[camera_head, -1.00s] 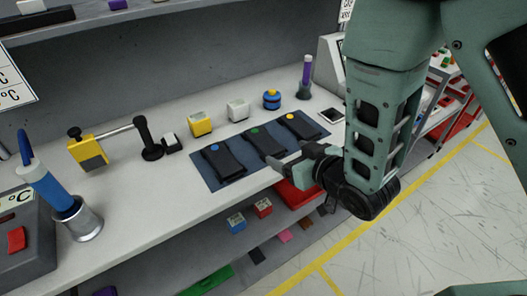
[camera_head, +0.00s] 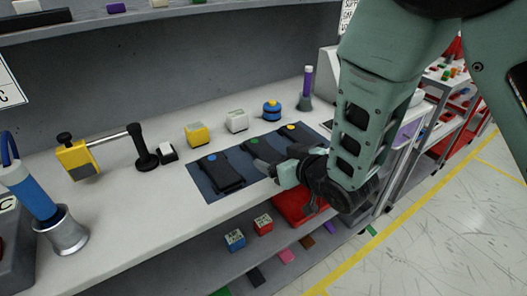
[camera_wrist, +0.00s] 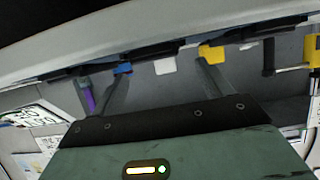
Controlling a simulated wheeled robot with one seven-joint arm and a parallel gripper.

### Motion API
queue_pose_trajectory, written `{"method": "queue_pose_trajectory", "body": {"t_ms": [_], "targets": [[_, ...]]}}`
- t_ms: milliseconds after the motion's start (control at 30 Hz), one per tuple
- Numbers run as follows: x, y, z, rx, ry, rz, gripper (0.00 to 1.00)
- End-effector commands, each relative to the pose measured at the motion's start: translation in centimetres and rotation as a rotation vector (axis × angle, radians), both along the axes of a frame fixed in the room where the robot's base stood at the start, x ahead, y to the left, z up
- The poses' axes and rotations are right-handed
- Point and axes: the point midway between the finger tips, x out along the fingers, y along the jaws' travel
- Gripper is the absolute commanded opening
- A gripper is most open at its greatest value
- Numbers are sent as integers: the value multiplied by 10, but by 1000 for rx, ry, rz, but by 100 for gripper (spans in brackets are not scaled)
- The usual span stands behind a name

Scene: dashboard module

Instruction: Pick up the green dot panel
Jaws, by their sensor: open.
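The green dot panel (camera_head: 254,146) is a dark flat piece with a green dot, lying in the middle of a blue mat (camera_head: 202,185) on the bench. It lies between the blue dot panel (camera_head: 222,172) and the yellow dot panel (camera_head: 293,133). My gripper (camera_head: 273,156) is open, with its fingers at the near end of the green dot panel and hiding part of it. I cannot tell whether they touch it. In the wrist view the two fingers of my gripper (camera_wrist: 162,72) are spread apart with nothing between them.
A purple tube in a holder (camera_head: 306,88) stands at the back right. A red bin (camera_head: 297,208) sits below the bench's front edge.

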Motion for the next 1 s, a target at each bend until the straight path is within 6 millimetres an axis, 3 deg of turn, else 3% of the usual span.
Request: {"method": "queue_pose_trajectory", "body": {"t_ms": [300, 600, 633, 800, 1000], "targets": [[34, 20, -15, -1, -1, 2, 78], [39, 23, -18, 1, -1, 0, 78], [39, 23, -18, 0, -1, 0, 75], [39, 23, -18, 0, -1, 0, 28], [39, 23, -18, 0, -1, 0, 28]]}}
